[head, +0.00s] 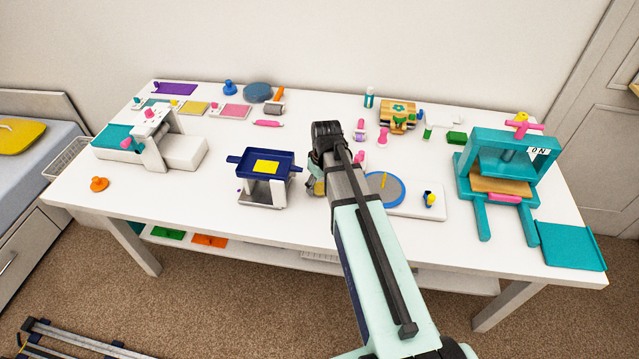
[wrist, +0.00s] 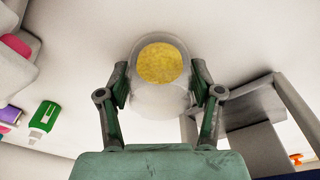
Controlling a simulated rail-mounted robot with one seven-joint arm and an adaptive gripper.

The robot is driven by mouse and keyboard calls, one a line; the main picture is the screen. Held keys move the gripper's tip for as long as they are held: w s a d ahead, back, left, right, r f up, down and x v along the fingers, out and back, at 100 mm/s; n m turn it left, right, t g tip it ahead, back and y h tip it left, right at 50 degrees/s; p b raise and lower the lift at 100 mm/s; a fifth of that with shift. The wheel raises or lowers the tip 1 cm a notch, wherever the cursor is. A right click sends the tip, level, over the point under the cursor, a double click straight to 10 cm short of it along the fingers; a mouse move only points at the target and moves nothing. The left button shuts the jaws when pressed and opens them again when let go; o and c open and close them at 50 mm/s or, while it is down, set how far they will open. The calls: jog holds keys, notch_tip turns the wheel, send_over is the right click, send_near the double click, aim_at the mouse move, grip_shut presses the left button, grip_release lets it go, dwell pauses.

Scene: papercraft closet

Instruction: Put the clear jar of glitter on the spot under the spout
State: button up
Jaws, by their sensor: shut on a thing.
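The clear jar with yellow glitter (wrist: 161,64) sits between the two fingers of my gripper (wrist: 163,88) in the wrist view. The fingers are closed on its sides. In the head view my gripper (head: 316,186) is just right of the white stand (head: 265,193) with the navy tray (head: 285,158), and only a small yellowish part of the jar (head: 320,188) shows beside it. The stand also shows in the wrist view (wrist: 255,145), right of the jar. I cannot make out a spout or a marked spot under it; my arm hides part of the table.
A white board with a blue disc (head: 388,188) lies right of my gripper. A teal press (head: 480,175) stands at the right, a white machine (head: 180,152) at the left. Small craft items line the back.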

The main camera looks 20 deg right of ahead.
jog(key=o, duration=1.1)
jog(key=shift+f, duration=0.1)
jog(key=shift+o, duration=0.2)
jog(key=shift+o, duration=0.3)
notch_tip(320, 180, up, 12)
jog(key=s+b, duration=0.1)
jog(key=shift+s+d, duration=0.2)
jog(key=shift+d, duration=0.1)
